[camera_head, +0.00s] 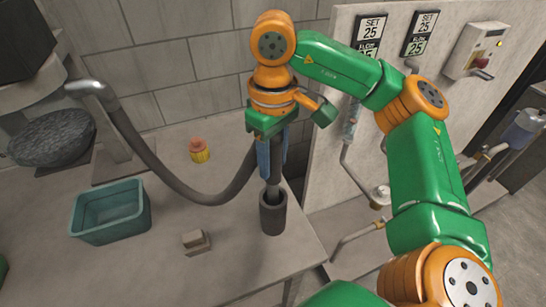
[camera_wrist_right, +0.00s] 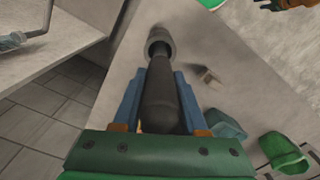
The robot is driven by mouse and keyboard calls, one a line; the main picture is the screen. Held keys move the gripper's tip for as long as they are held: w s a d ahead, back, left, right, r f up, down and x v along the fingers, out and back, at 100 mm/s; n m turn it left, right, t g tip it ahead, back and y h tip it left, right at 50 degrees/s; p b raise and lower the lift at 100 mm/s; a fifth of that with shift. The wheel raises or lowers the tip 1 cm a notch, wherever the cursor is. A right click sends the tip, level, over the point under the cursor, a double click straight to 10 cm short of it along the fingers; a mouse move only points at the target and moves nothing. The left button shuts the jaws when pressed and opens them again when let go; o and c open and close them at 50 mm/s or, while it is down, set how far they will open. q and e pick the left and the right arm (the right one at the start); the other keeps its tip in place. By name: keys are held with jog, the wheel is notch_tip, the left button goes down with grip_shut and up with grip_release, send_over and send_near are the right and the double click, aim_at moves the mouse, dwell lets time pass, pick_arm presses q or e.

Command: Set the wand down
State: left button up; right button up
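The wand is a dark grey rod with a thick handle, joined to a grey hose. In the right wrist view the wand (camera_wrist_right: 160,100) runs between the blue fingers of my right gripper (camera_wrist_right: 160,85), which look closed against its sides. In the head view my right gripper (camera_head: 272,150) points down over the table, and the wand's lower end (camera_head: 272,190) stands upright at the mouth of a dark round holder (camera_head: 272,214). The tip is hidden inside the holder's rim. My left gripper is not in view.
The hose (camera_head: 160,165) loops from the left to the wand. A teal bin (camera_head: 108,228), a small beige block (camera_head: 195,242) and an orange-yellow brush-like item (camera_head: 199,150) are on the table. A panel wall with two displays (camera_head: 370,33) stands right. The table's front middle is clear.

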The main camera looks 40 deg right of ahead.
jog(key=o, duration=0.4)
notch_tip(320, 180, up, 13)
jog(key=p, duration=0.6)
jog(key=shift+s+f, duration=0.1)
jog(key=shift+f, duration=0.2)
